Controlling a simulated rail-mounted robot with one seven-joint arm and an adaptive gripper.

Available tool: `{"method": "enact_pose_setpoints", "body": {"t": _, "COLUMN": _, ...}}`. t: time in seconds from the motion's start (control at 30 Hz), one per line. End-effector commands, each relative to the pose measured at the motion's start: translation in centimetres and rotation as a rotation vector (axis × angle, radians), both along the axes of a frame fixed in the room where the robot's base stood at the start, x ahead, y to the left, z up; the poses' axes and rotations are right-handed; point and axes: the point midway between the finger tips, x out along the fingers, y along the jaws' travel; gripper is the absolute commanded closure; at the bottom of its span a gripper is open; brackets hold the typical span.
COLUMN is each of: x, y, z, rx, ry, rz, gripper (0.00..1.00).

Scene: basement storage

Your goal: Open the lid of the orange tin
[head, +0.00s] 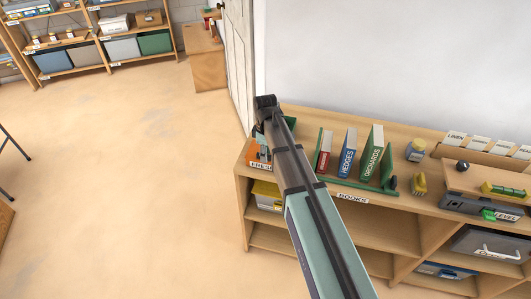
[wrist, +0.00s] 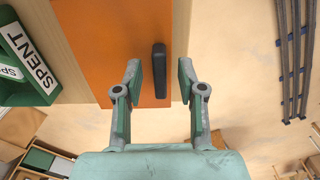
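The orange tin (wrist: 105,45) fills the upper middle of the wrist view, with a dark upright bar like a handle (wrist: 159,66) near its right edge. My gripper (wrist: 159,80) is open, one finger on each side of the bar, with gaps on both sides. I cannot tell how far the fingertips are above the tin. In the head view, the orange tin (head: 255,154) shows at the shelf's left end, above a label, mostly hidden behind my arm. My gripper cannot be made out there. The lid looks shut in the wrist view.
A green SPENT tray (wrist: 28,62) stands left of the tin. Open floor (head: 150,190) lies left of the shelf.

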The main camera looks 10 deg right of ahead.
Motion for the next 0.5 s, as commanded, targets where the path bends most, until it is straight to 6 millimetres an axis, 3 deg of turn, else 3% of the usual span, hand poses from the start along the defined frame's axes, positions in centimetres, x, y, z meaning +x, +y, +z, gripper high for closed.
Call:
{"method": "enact_pose_setpoints", "body": {"t": 0.43, "x": 0.0, "y": 0.0, "z": -0.81, "rx": 0.0, "ry": -0.001, "rz": 0.0, "gripper": 0.6}}
{"method": "enact_pose_setpoints", "body": {"t": 0.5, "x": 0.0, "y": 0.0, "z": -0.8, "rx": 0.0, "ry": -0.001, "rz": 0.0, "gripper": 0.85}}
